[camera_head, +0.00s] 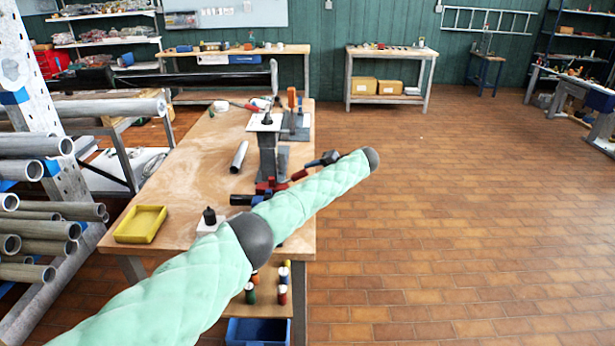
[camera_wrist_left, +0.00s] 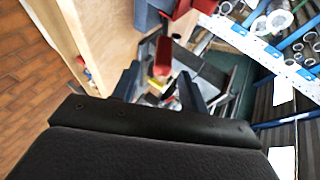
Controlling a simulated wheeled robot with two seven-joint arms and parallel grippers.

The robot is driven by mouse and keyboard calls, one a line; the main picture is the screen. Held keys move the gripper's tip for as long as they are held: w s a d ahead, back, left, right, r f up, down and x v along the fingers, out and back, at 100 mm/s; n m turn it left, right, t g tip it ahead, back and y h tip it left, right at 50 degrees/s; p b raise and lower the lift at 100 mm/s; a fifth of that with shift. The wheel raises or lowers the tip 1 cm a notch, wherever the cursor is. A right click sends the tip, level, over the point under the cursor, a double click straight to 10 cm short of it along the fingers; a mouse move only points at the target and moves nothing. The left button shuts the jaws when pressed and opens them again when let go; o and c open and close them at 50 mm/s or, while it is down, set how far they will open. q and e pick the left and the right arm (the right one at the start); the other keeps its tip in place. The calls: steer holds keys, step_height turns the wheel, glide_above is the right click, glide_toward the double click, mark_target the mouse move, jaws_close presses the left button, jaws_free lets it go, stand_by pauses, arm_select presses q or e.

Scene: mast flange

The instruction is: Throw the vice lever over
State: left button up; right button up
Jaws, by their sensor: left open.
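The vice stands on the near right part of the wooden bench; its red part (camera_head: 265,188) shows in the head view beside my forearm. The lever's red bar (camera_head: 299,174) shows just left of my left gripper (camera_head: 314,163). In the left wrist view the red lever (camera_wrist_left: 164,57) comes down from the blue-grey vice body (camera_wrist_left: 150,12) towards the space between the fingers of my left gripper (camera_wrist_left: 160,82). The fingers are apart; I cannot tell whether either touches the lever. My padded left forearm hides part of the vice. My right gripper is not in view.
The wooden bench (camera_head: 190,195) carries a yellow tray (camera_head: 141,224), a grey tube (camera_head: 239,157) and a tall grey stand (camera_head: 268,150). A rack of metal pipes (camera_head: 50,215) stands at the left. The tiled floor (camera_head: 450,220) on the right is clear.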

arm_select(q)
steer(key=shift+b+v, duration=0.3)
steer(key=shift+v, duration=1.2)
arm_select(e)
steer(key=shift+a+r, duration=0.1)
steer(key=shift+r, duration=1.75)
